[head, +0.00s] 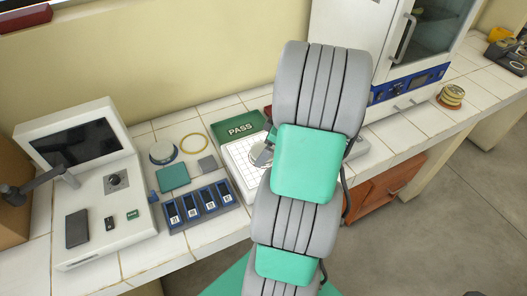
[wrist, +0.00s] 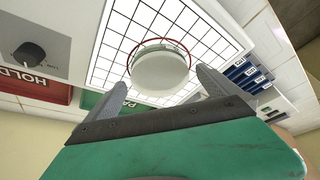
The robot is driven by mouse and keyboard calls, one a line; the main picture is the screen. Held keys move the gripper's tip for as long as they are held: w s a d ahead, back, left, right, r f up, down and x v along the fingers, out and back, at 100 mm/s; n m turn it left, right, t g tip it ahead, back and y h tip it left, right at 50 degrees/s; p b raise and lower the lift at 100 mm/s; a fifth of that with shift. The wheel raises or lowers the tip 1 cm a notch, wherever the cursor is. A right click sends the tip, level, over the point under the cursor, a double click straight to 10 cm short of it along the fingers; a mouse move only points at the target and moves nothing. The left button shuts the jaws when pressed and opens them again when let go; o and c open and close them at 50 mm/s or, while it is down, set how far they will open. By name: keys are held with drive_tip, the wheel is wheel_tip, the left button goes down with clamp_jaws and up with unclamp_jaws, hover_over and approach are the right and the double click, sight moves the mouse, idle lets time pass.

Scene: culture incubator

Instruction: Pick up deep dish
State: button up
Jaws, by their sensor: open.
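How far the fingers are above the pad I cannot tell. In the head view my arm covers most of the dish, while the grid pad (head: 238,172) and one grey finger of my gripper (head: 265,152) show beside the arm.
A green PASS tray (head: 228,133) lies behind the pad. A rack with blue slots (head: 197,206) stands left of it. A white instrument with a dark screen (head: 90,180) is farther left. The incubator (head: 385,45) stands at the back right, with stacked dishes (head: 452,95) beyond it.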

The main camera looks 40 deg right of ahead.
drive_tip(key=shift+w+a+f, duration=0.1)
drive_tip(key=shift+w+f, duration=0.05)
drive_tip(key=shift+f, duration=0.25)
drive_tip(key=shift+c, duration=0.6)
drive_tip(key=c, duration=1.3)
drive_tip(key=shift+r, duration=0.1)
drive_tip(key=shift+c, duration=0.2)
